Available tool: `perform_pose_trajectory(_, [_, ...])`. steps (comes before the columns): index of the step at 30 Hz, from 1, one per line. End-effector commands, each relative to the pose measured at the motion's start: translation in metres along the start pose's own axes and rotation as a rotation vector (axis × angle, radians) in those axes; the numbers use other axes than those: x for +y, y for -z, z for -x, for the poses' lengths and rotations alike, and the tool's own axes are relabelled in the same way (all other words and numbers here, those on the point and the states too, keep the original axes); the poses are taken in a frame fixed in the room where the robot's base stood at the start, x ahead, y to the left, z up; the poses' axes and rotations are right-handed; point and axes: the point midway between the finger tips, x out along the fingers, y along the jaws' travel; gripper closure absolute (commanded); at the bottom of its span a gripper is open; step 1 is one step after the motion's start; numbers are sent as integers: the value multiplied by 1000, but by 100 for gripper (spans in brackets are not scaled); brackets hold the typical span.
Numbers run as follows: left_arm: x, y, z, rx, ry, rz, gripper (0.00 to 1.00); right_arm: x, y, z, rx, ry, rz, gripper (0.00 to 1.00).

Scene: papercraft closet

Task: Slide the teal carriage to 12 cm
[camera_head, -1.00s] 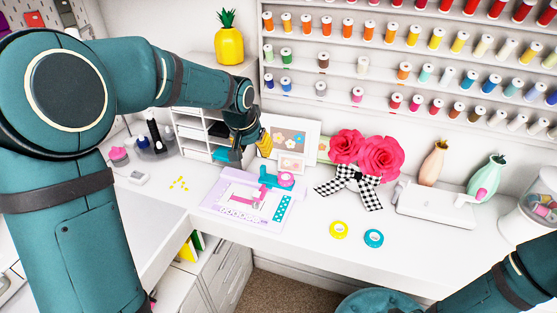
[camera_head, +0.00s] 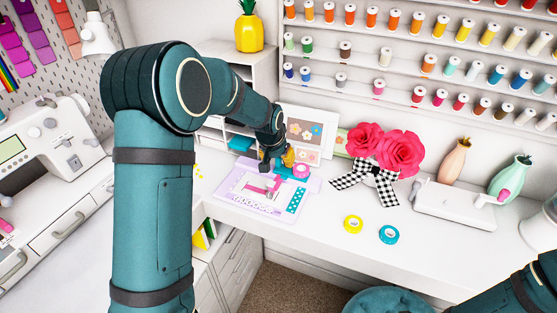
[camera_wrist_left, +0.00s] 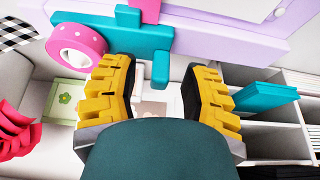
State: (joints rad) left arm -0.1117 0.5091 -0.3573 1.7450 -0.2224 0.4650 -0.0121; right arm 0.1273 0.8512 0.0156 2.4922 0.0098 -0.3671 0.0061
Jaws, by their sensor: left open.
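The lilac board (camera_head: 238,203) lies flat on the white desk. The teal carriage (camera_wrist_left: 105,37) is a bar at the board's edge, with an upright tab (camera_wrist_left: 161,70). In the head view my left gripper (camera_head: 275,163) is over the board's back edge and hides much of the carriage. In the left wrist view my left gripper (camera_wrist_left: 158,82) is open, its yellow fingers on either side of the tab, with gaps on both sides. I cannot tell the carriage's scale reading. My right gripper is out of view.
A pink tape roll (camera_head: 301,171) is close beside the carriage. Picture frames (camera_head: 305,130) and pink paper flowers (camera_head: 398,152) stand behind. Yellow (camera_head: 353,224) and blue (camera_head: 389,234) tape rolls lie to the right. White shelves (camera_wrist_left: 270,135) are near the gripper.

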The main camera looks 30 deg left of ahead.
Motion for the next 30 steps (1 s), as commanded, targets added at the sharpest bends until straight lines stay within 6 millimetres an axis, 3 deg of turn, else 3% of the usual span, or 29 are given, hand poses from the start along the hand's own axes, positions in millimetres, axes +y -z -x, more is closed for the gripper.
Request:
perform_pose_trajectory(12, [0, 0, -6, 1, -1, 0, 55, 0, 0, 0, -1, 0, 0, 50])
perform_pose_trajectory(16, [0, 0, -6, 1, -1, 0, 100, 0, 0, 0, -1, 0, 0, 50])
perform_pose_trajectory(26, [1, 0, -6, -1, -1, 0, 100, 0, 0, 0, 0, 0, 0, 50])
perform_pose_trajectory(30, [12, -1, -7, -2, -2, -2, 100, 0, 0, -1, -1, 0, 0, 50])
